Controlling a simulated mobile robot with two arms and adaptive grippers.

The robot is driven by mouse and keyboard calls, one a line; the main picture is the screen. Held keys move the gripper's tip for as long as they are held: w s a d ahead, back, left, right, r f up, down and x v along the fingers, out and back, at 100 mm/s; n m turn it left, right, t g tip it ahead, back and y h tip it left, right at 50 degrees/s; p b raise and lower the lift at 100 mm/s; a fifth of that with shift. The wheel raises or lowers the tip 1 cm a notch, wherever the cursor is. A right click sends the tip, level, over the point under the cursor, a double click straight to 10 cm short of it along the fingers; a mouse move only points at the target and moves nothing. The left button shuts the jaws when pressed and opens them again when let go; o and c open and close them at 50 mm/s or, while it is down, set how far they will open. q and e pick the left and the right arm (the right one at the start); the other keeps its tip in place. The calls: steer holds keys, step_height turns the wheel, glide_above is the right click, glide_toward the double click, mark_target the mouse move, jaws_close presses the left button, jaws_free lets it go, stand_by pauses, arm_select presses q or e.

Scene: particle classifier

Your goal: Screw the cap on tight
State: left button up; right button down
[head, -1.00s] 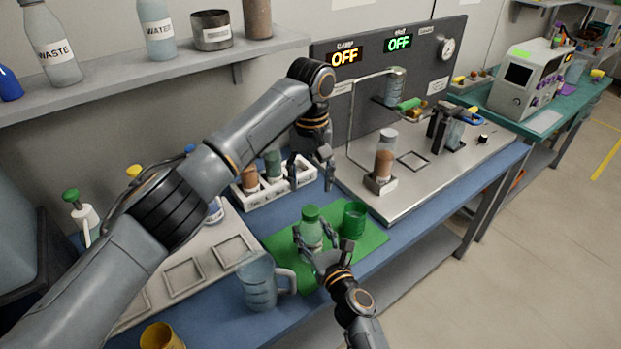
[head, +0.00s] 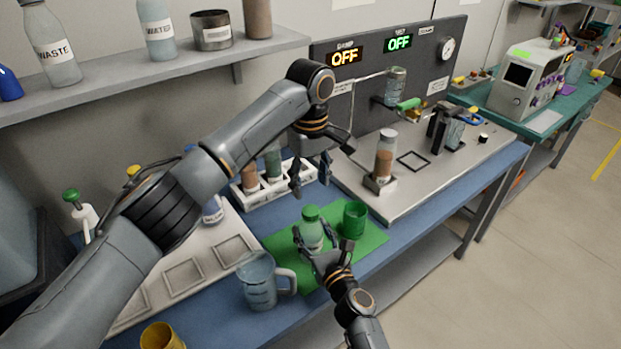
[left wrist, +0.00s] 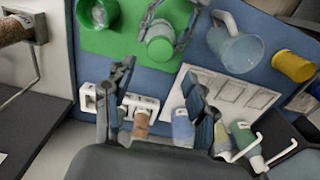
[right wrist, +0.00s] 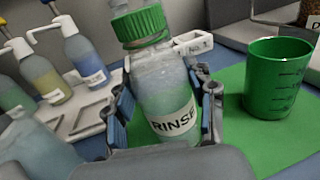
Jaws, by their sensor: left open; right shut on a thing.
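A clear bottle labelled RINSE (right wrist: 165,105) stands on the green mat (head: 283,247). It also shows in the head view (head: 312,235). Its green ribbed cap (right wrist: 142,25) sits on the bottle's neck; I cannot tell how tight it is. My right gripper (head: 313,248) is shut around the bottle's body, one finger on each side in the right wrist view. My left gripper (head: 311,178) is open and empty, above and behind the bottle near the white rack. In the left wrist view its two fingers (left wrist: 160,100) are spread wide, and the cap (left wrist: 160,48) lies beyond them.
A green beaker (head: 354,220) stands on the mat just right of the bottle. A clear jug (head: 258,283) stands at the front left. A white rack (head: 270,193) with vials is behind. The steel rig base (head: 440,160) is to the right.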

mark_target(310, 210)
arm_select(q)
step_height(310, 210, down, 8)
steer(key=shift+r, duration=0.1)
stand_by(0.4)
